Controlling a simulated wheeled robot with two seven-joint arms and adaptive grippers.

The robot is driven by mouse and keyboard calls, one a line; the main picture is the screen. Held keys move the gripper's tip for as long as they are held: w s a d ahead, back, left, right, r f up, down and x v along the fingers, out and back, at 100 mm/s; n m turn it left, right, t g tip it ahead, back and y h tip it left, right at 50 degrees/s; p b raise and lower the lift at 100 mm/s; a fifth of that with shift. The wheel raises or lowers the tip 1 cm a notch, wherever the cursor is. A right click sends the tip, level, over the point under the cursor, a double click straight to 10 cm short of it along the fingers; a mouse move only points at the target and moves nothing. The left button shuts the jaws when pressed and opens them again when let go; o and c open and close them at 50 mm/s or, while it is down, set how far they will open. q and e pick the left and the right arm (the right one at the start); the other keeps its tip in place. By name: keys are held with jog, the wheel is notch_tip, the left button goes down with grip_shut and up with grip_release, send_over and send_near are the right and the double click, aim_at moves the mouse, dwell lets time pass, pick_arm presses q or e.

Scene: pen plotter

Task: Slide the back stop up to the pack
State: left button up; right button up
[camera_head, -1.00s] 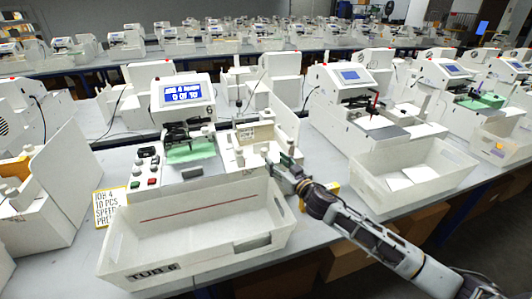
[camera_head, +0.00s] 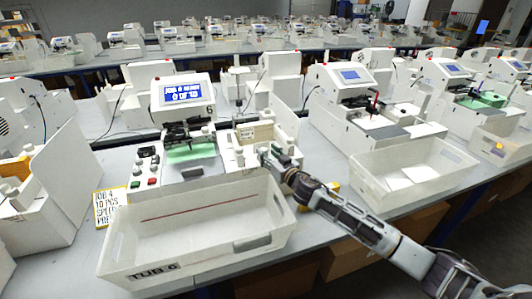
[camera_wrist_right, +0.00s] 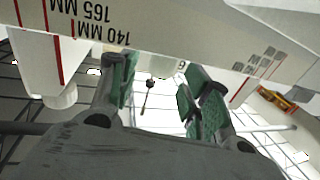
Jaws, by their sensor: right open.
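The tan pack (camera_head: 257,133) lies in the white feeder (camera_head: 230,157) to the right of the plotter (camera_head: 181,102). I cannot clearly tell the back stop apart from the other white feeder parts. My right gripper (camera_head: 268,157) is at the feeder's front right side, its tips partly hidden among the white parts. In the right wrist view my right gripper (camera_wrist_right: 160,98) is open, with green pads and nothing seen held between them. A white scale bar (camera_wrist_right: 150,28) marked 140 MM and 165 MM crosses above the fingers. My left gripper is out of view.
The white tub marked TUB 6 (camera_head: 135,276) stands in front of the plotter and feeder, close to my right arm. Another white tub (camera_head: 375,192) stands to the right. A yellow job card (camera_head: 110,206) is left of the first tub.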

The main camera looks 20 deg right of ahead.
jog(key=shift+w+a, duration=0.15)
jog(key=shift+w, duration=0.55)
jog(key=shift+w+a, duration=0.1)
jog(key=shift+w, duration=0.1)
jog(key=shift+c, duration=0.4)
jog(key=c, duration=0.9)
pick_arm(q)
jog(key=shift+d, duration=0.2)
pick_arm(e)
grip_shut()
